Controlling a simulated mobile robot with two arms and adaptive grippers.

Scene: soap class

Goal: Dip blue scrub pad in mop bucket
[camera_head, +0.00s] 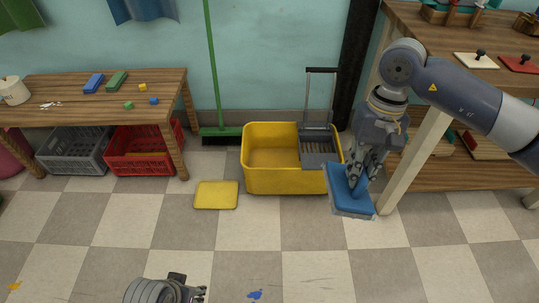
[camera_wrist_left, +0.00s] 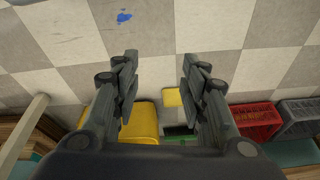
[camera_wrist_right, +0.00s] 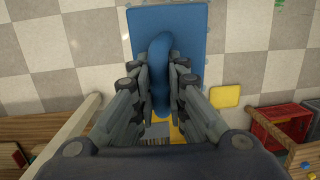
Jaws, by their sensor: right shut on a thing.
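The blue scrub pad (camera_head: 350,191) is a flat blue block with a handle on top. My right gripper (camera_head: 358,172) is shut on its handle and holds it in the air, in front of and to the right of the mop bucket in the head view. The pad also fills the upper middle of the right wrist view (camera_wrist_right: 185,30). The yellow mop bucket (camera_head: 270,182) stands on the floor, with a grey wringer (camera_head: 318,148) in its right part and its left part open. My left gripper (camera_wrist_left: 157,75) is open and empty, low at the bottom of the head view.
A yellow pad-like square (camera_head: 216,195) lies on the floor left of the bucket. A green broom (camera_head: 220,131) leans on the wall behind. A wooden table (camera_head: 150,115) is at left, with a red crate (camera_head: 145,160) below. Wooden shelves (camera_head: 440,178) stand at right.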

